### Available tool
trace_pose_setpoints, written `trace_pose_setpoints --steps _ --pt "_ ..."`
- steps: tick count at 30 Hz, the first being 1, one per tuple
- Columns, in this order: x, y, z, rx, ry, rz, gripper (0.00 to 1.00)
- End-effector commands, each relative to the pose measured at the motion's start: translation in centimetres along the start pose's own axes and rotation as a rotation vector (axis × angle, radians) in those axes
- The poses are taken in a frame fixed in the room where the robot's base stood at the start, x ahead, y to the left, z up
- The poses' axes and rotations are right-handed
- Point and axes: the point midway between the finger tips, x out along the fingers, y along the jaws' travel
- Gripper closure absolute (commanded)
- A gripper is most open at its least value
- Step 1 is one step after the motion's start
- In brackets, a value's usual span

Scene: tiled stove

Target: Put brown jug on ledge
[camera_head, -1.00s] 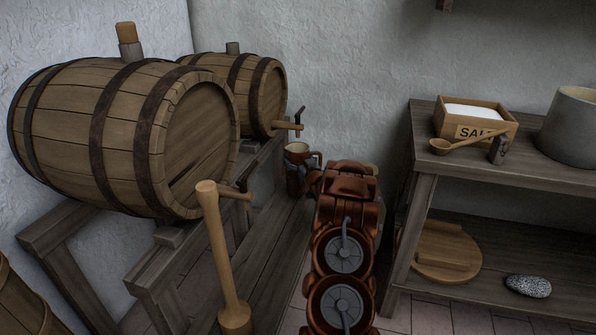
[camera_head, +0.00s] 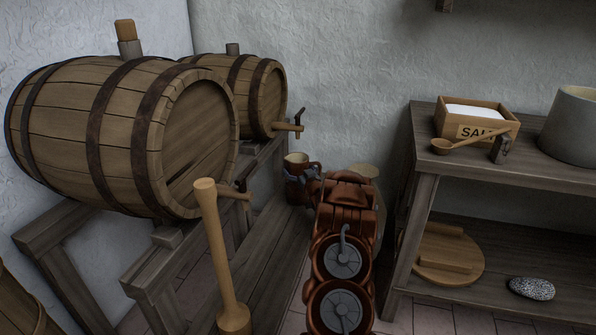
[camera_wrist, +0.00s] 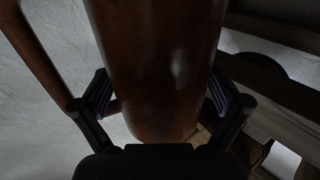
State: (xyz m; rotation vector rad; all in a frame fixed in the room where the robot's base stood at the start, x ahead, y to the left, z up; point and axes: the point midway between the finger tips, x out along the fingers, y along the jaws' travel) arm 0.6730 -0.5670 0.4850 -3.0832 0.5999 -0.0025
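The brown jug (camera_head: 294,190) is glossy, with a pale opening and a handle at its right side. It appears upright beyond my arm, beside the far barrel's tap. In the wrist view the jug (camera_wrist: 160,70) fills the middle, with its handle at the upper left. My gripper (camera_head: 303,175) reaches the jug's near side in the head view. In the wrist view the gripper's fingers (camera_wrist: 163,97) lie on both sides of the jug, close against it, and it looks shut on the jug. I cannot tell whether the jug's base touches anything. No ledge can be identified for certain.
Two barrels (camera_head: 70,125) (camera_head: 245,90) lie on a wooden rack (camera_head: 160,280) at left. A wooden mallet (camera_head: 218,240) stands in front.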

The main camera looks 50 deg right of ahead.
Motion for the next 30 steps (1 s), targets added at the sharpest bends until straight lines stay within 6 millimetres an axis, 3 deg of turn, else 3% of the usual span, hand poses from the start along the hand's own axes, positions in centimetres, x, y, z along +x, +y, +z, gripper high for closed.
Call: trace_pose_setpoints --steps 14,30 --pt "-0.7 0.1 -0.2 0.001 -0.003 0.001 0.0" --pt "-7.8 0.1 -0.3 0.003 -0.004 0.001 0.0"
